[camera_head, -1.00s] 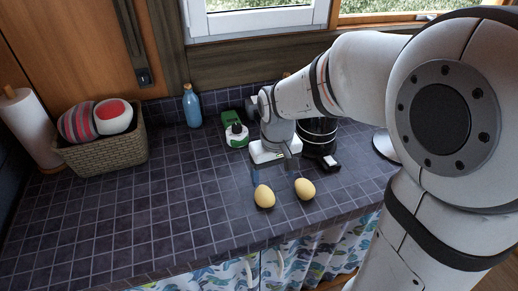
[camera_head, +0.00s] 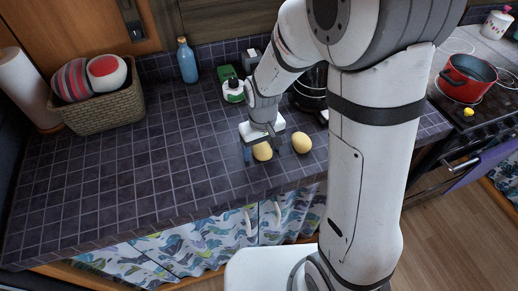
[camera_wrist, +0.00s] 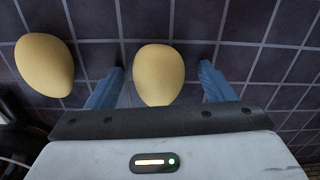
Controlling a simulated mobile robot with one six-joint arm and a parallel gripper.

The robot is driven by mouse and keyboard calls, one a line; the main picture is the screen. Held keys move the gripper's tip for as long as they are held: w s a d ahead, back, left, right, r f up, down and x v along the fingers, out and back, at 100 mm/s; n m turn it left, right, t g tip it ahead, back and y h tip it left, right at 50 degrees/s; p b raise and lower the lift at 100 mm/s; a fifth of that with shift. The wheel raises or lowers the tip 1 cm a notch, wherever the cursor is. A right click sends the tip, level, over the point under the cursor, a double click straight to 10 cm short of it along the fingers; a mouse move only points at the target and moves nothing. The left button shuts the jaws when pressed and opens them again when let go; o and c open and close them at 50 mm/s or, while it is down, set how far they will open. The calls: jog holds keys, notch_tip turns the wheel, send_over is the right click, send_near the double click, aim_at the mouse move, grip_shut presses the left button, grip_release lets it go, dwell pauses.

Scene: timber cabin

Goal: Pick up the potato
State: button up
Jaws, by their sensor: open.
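Two yellow potatoes lie on the dark tiled counter. One potato (camera_head: 262,151) is directly below my gripper (camera_head: 263,152) in the head view, partly covered by it. In the wrist view this potato (camera_wrist: 159,75) sits between the two blue fingers of my gripper (camera_wrist: 160,85), with a gap on each side. The gripper is open and holds nothing. The other potato (camera_head: 301,143) lies to the right in the head view. In the wrist view this other potato (camera_wrist: 44,65) is at the left, outside the fingers.
A woven basket (camera_head: 105,115) with two round cushions, a blue bottle (camera_head: 187,62) and a green-and-white item (camera_head: 232,90) stand farther back. A dark appliance (camera_head: 308,92) is behind the right potato. A red pot (camera_head: 467,78) is on the stove.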

jog(key=shift+c, duration=0.6)
jog(key=c, duration=1)
